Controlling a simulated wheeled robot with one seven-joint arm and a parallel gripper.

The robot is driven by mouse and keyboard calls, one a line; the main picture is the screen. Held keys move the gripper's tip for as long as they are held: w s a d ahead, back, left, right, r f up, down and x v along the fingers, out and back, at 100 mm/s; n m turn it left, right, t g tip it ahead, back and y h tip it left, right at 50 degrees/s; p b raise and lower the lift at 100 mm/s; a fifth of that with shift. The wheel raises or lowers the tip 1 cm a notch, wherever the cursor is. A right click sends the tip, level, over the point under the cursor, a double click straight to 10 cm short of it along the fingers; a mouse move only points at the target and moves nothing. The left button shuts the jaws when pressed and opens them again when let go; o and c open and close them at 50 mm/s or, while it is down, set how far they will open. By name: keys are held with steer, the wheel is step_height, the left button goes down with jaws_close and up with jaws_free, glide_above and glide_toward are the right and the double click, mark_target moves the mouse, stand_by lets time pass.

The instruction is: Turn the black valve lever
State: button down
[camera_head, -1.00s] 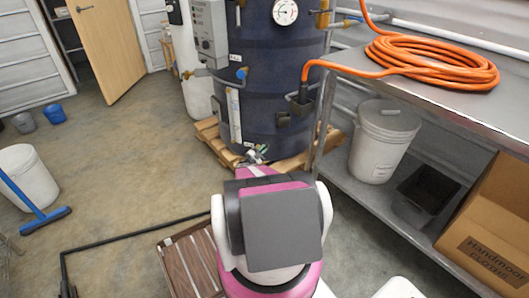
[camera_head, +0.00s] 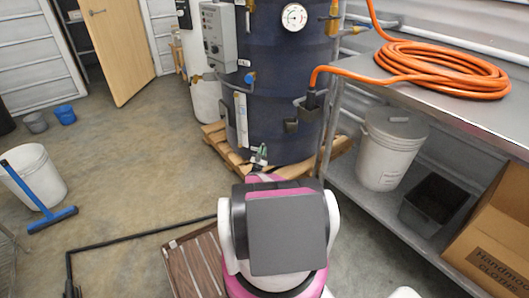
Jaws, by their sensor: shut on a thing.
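The dark blue tank (camera_head: 285,75) stands upright on a wooden pallet. A small valve fitting (camera_head: 261,152) with pale and green parts shows low on its front. My arm reaches toward this spot, and its pink, white and grey links cover much of the lower middle of the view. Only a small part of my gripper (camera_head: 259,162) shows beyond them, at the valve fitting by the tank's foot. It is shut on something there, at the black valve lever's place. The lever and the fingertips are too small and too covered to make out clearly.
A steel bench (camera_head: 455,105) on the right carries a coiled orange hose (camera_head: 445,70) that runs to the tank. A lidded white bucket (camera_head: 385,155) and a black bin (camera_head: 432,205) stand on its lower shelf. A brown slatted platform (camera_head: 195,265) lies left of my arm.

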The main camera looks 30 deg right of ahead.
steer(key=shift+s+a+r+n+t, duration=0.15)
steer(key=shift+a+r+n+t, duration=0.15)
steer(key=shift+n+t, duration=0.25)
steer(key=c, duration=1.1)
jaws_free()
steer(key=shift+r, duration=0.1)
steer(key=shift+f, duration=0.25)
